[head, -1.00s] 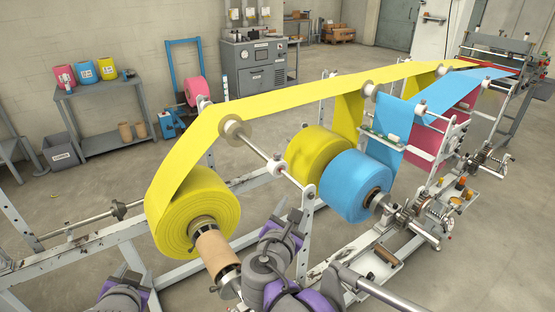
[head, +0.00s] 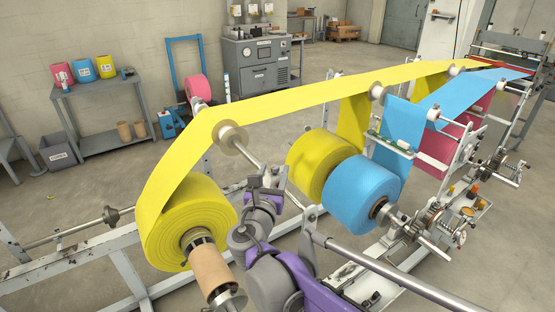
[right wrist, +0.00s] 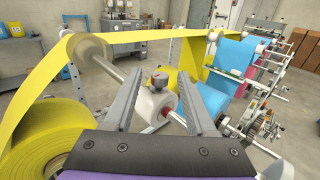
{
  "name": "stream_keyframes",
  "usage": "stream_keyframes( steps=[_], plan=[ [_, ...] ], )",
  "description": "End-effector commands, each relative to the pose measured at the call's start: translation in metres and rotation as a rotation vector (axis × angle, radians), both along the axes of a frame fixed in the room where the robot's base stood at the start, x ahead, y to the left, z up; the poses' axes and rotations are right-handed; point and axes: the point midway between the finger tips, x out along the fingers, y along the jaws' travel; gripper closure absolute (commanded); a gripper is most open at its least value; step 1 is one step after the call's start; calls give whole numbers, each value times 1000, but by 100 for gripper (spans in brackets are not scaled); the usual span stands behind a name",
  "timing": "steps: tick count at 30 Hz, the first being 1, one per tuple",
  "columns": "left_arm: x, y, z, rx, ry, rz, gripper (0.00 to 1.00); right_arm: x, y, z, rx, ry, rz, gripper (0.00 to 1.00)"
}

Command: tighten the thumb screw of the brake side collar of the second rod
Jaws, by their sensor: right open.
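In the right wrist view a white collar (right wrist: 155,101) sits on a steel rod (right wrist: 122,78), with a small grey thumb screw (right wrist: 158,76) on top. My right gripper (right wrist: 160,74) is open; its two fingers stand apart on either side of the collar and screw in that view. Contact with the screw cannot be made out. In the head view my right gripper (head: 268,178) is over the rod (head: 248,151), beside the large yellow roll, and hides the collar. I cannot tell from the frames whether this is the second rod. My left gripper is out of view.
The yellow web (head: 310,90) runs over a flanged roller (head: 232,137) left of my right gripper. A large yellow roll (head: 180,225) is close on the left. A smaller yellow roll (head: 318,160) and a blue roll (head: 360,195) are close on the right.

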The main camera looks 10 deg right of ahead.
Motion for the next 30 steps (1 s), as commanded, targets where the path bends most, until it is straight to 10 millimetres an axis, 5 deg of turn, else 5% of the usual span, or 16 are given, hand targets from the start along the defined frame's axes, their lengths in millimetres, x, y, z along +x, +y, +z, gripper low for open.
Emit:
stream_keyframes(
  steps=[9, 20, 30],
  plan=[
    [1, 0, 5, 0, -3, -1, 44, 42, -19, 1, 0, 0, -1, 44],
    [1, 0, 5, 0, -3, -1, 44, 47, -22, 0, 1, 0, 0, 44],
    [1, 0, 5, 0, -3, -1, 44, 47, -21, 0, 1, 0, 0, 100]
  ],
)
